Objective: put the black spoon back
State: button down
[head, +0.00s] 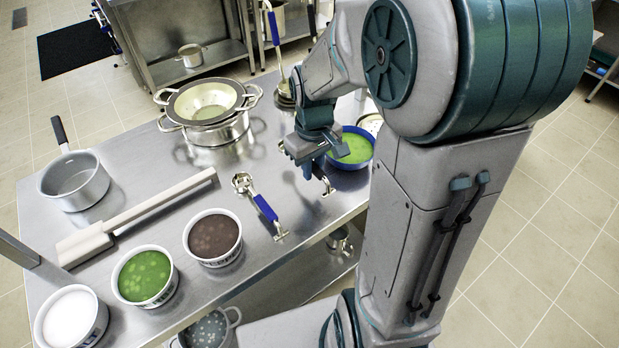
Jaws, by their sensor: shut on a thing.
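My gripper (307,168) is low over the steel table, left of a blue bowl of green soup (352,147). It is shut on what appears to be the black spoon (323,182). Only the spoon's handle end shows, just below the fingers; the rest is mostly hidden by the gripper. Whether the spoon touches the table is hard to tell. A blue-handled ladle (265,207) lies on the table to the left of my gripper.
The steel table (215,285) also holds a strainer on a pot (205,105), a saucepan (75,181), a long grey utensil (140,212) and tubs of brown (213,238), green (145,276) and white food (70,318). Upright ladles (273,28) stand at the back.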

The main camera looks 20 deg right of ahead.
aim_at(309, 191)
jog(key=shift+a+f, duration=0.2)
jog(key=shift+a, duration=0.15)
jog(key=shift+a+f, duration=0.1)
jog(key=shift+f, duration=1.95)
jog(key=shift+f, duration=0.1)
jog(key=shift+f, duration=0.15)
jog(key=c, duration=1.3)
grip_release()
jog(key=shift+c, duration=0.2)
